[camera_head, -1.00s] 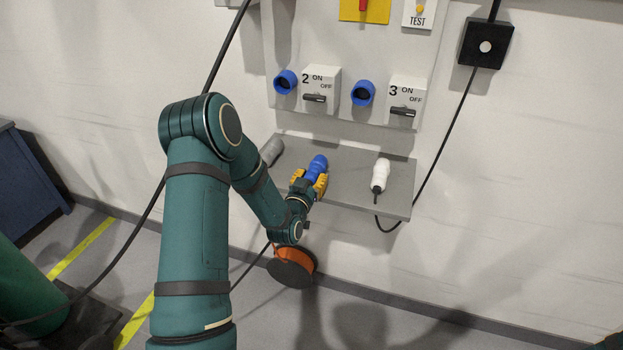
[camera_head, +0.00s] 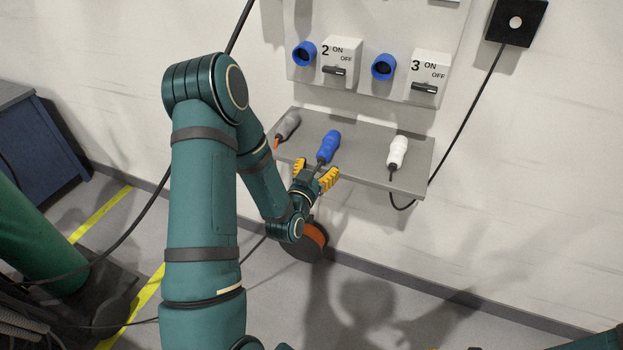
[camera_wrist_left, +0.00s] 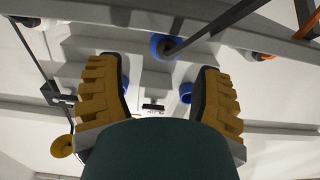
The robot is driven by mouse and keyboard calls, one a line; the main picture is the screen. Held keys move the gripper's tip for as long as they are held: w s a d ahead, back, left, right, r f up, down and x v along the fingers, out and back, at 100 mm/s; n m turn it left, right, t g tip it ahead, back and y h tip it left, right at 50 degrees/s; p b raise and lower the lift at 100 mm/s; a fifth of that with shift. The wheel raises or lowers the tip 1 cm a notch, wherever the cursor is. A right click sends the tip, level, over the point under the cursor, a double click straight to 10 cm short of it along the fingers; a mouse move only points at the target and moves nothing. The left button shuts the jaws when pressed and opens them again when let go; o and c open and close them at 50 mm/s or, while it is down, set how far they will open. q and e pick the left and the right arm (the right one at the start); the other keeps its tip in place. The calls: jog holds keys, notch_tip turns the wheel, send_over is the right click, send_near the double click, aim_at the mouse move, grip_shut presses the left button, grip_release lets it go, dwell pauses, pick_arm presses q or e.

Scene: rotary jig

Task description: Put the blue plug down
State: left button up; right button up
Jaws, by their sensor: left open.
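The blue plug (camera_head: 328,146) lies on the grey shelf (camera_head: 364,158), between a grey plug and a white plug, its dark cable trailing toward the shelf's front edge. My left gripper (camera_head: 315,171) is open, its yellow fingers apart at the front edge of the shelf, just short of the plug body. The cable runs near the space between the fingers. In the left wrist view the blue plug (camera_wrist_left: 164,46) shows beyond the open fingers (camera_wrist_left: 158,68), clear of both. My right gripper is not in view.
The grey plug (camera_head: 287,126) lies left of the blue one and the white plug (camera_head: 397,151) lies to the right. Blue sockets (camera_head: 304,54) and switch boxes (camera_head: 341,62) are on the wall panel above. An orange reel (camera_head: 312,240) sits below the shelf. Bare shelf separates the blue and white plugs.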

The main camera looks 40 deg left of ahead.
pick_arm(q)
jog(key=v, duration=0.5)
jog(key=s+d+f+g+h, duration=0.2)
jog(key=d+f+g+h, duration=0.5)
jog(key=d+f, duration=0.7)
jog(key=s+d+f+m+g+h, duration=0.1)
jog(key=s+d+f+g, duration=0.4)
jog(key=s+d+g, duration=0.3)
jog(key=s+d, duration=0.3)
jog(key=s, duration=0.2)
jog(key=shift+d+g, duration=0.25)
jog(key=shift+g, duration=0.15)
